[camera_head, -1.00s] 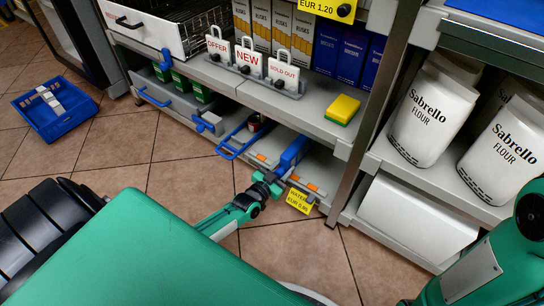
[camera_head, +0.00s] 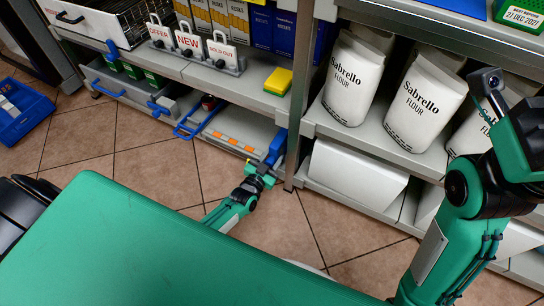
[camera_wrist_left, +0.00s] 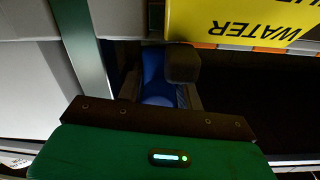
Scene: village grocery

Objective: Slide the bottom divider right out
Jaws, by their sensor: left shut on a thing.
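The blue bottom divider (camera_head: 276,146) stands at the right end of the low grey shelf (camera_head: 238,122), close to the metal upright (camera_head: 298,110). My left gripper (camera_head: 264,170) is at its front end, shut on it. In the left wrist view the divider (camera_wrist_left: 153,72) shows as a blue piece between the dark fingers of my left gripper (camera_wrist_left: 160,92); its far part is in shadow.
Orange-marked tags (camera_head: 235,141) run along the shelf's front edge, left of the divider. A yellow sponge (camera_head: 278,81) lies on the shelf above. White flour bags (camera_head: 352,75) stand right of the upright.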

